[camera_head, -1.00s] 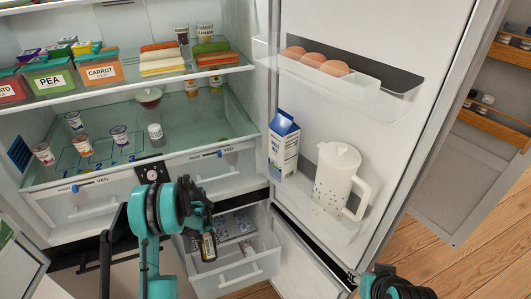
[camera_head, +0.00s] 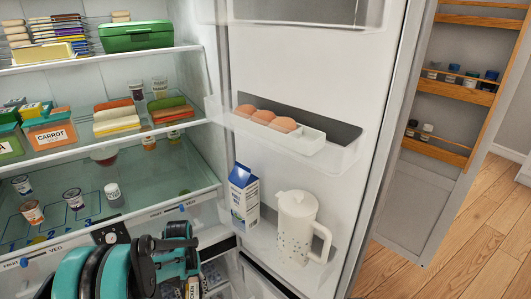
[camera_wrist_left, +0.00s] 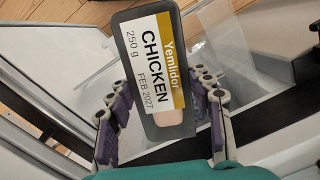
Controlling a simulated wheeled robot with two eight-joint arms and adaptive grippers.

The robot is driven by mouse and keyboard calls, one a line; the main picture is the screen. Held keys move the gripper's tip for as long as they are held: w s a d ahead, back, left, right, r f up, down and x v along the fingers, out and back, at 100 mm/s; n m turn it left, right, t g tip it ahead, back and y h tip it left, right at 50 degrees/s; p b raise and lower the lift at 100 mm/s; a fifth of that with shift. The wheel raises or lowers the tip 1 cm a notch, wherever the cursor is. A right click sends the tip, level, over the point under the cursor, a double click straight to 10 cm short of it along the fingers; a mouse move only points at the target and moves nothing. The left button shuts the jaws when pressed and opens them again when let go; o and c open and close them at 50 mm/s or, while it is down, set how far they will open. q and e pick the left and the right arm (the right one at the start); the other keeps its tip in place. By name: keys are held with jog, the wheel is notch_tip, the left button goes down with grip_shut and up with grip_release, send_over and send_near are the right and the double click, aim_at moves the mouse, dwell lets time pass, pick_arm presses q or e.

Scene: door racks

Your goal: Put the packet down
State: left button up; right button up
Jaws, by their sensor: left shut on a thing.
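The packet (camera_wrist_left: 150,45) is a dark tray with a white and gold label reading "CHICKEN". My left gripper (camera_wrist_left: 155,95) is shut on it, with purple-padded fingers on both sides, in the left wrist view. In the head view the same arm (camera_head: 85,270) hides much of the lower left, and only a sliver of the packet (camera_head: 193,289) shows at the bottom edge. A pulled-out lower drawer (camera_head: 218,288) is partly visible beside it; its contents are mostly hidden. My right gripper is not in view.
The fridge door stands open, holding a milk carton (camera_head: 243,198), a white jug (camera_head: 298,228) and several eggs (camera_head: 264,118). Fridge shelves hold cups (camera_head: 73,198) and a carrot tub (camera_head: 50,135). An open pantry door (camera_head: 425,170) stands at right.

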pick_arm(q)
jog(key=s+d+m+b, duration=0.1)
jog(key=s+d+m, duration=0.1)
jog(key=s+d, duration=0.2)
jog(key=shift+d+r+b, duration=0.25)
jog(key=shift+d+b, duration=0.15)
jog(key=shift+d, duration=0.6)
